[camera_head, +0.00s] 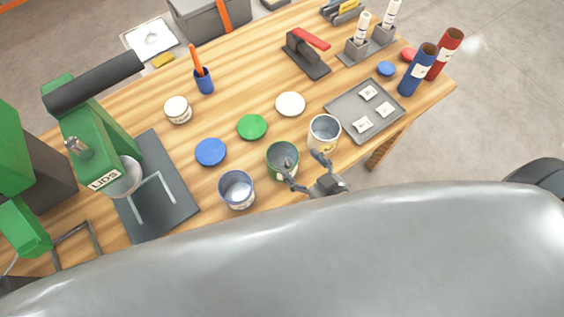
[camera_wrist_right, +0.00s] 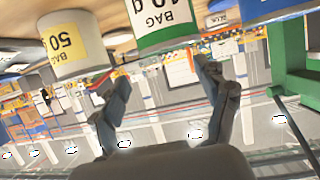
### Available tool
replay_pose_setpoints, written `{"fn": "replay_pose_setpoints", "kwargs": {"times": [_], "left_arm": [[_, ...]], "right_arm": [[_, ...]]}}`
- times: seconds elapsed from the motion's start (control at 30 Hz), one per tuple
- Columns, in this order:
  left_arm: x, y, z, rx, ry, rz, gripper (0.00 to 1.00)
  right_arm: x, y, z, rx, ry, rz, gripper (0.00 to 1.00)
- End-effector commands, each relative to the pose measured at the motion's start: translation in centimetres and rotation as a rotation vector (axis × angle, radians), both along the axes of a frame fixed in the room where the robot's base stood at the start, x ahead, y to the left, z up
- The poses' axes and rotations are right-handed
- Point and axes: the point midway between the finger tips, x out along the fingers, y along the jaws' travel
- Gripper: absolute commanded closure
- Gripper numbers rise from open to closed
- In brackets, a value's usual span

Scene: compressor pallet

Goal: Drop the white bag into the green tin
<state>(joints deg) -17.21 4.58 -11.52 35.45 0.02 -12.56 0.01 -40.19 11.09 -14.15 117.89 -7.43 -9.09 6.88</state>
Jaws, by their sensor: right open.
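The green tin (camera_head: 272,162) stands open on the wooden table, between the blue-rimmed tin and the white tin. Its "10 g BAG" label shows upside down in the right wrist view (camera_wrist_right: 165,25). Small white bags lie on the grey tray (camera_head: 344,104), including one at the near side (camera_head: 362,124). The green tin's contents are unclear. My right gripper (camera_head: 305,165) is open at the near side of the green and white tins, its fingers spread; no bag shows between them in the right wrist view (camera_wrist_right: 162,82). My left gripper is out of view.
The white tin (camera_head: 324,133) is right of the green tin, and the blue-rimmed tin (camera_head: 237,191) is left. Blue (camera_head: 211,152), green (camera_head: 252,127) and white (camera_head: 290,104) lids lie behind.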

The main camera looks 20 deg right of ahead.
Motion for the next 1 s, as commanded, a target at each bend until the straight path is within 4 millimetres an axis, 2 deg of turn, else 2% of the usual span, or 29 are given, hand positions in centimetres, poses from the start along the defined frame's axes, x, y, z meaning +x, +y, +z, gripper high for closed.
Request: {"fn": "replay_pose_setpoints", "kwargs": {"times": [0.2, 0.4, 0.6, 1.0], "left_arm": [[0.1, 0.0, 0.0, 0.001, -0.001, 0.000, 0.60], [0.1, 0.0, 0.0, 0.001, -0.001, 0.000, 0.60], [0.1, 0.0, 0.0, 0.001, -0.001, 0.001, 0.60], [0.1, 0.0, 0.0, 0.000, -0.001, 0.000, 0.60]], "right_arm": [[-4.3, -1.3, 1.7, -0.001, 0.004, 0.001, 0.25], [-7.1, -2.1, 3.0, 0.000, 0.002, 0.000, 0.25], [-8.3, -2.5, 3.6, 0.000, 0.000, 0.000, 0.25], [-8.4, -2.6, 3.7, 0.001, -0.002, 0.000, 0.25]]}}
